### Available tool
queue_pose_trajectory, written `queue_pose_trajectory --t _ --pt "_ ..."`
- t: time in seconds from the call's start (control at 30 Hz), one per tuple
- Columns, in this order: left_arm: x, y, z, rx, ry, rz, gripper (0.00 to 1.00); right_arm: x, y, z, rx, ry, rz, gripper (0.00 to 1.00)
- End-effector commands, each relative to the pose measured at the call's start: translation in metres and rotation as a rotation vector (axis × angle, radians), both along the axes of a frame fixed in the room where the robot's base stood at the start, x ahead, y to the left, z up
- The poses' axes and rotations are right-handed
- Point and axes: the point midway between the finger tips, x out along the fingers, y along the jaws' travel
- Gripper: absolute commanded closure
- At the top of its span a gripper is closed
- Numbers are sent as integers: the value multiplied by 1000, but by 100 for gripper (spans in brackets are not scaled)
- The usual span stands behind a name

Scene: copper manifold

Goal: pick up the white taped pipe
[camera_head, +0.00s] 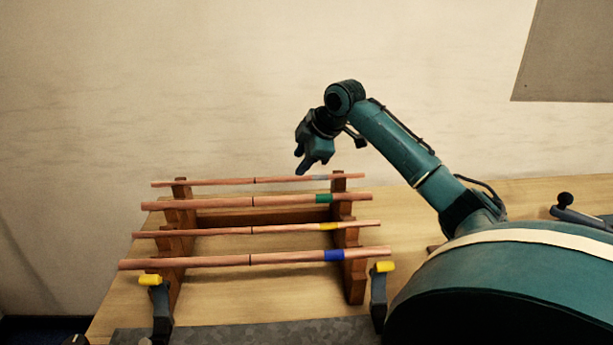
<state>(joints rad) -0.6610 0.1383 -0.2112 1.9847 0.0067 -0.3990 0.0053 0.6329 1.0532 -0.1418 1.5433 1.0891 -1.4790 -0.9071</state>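The white taped pipe (215,183) is the rearmost of the copper pipes on the wooden rack (356,270). It lies across the rack's two uprights, with a pale grey-white tape band (321,177) right of its middle. My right gripper (301,171) points down at this pipe, just left of the tape band. Its fingertips are at or just above the pipe; I cannot tell whether they touch it. The fingers overlap in this view, so their opening is hidden. My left gripper is not in view.
Nearer on the rack lie a green-taped pipe (285,199), a yellow-taped pipe (285,229) and a blue-taped pipe (290,258). Two yellow-topped holders (161,311) (378,298) stand in front by a grey metal plate (250,332). A wall is behind the table.

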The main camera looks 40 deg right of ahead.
Motion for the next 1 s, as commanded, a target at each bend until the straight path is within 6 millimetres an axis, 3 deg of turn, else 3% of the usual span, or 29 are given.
queue_pose_trajectory --t 0.27,0.53,0.83,1.0 --pt "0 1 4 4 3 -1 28 14 1 -18 2 0 1 61" --pt "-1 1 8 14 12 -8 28 36 3 -49 3 2 1 61" --pt "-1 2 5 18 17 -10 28 40 2 -56 -2 0 0 61" --pt "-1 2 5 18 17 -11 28 40 2 -56 -2 0 0 74"
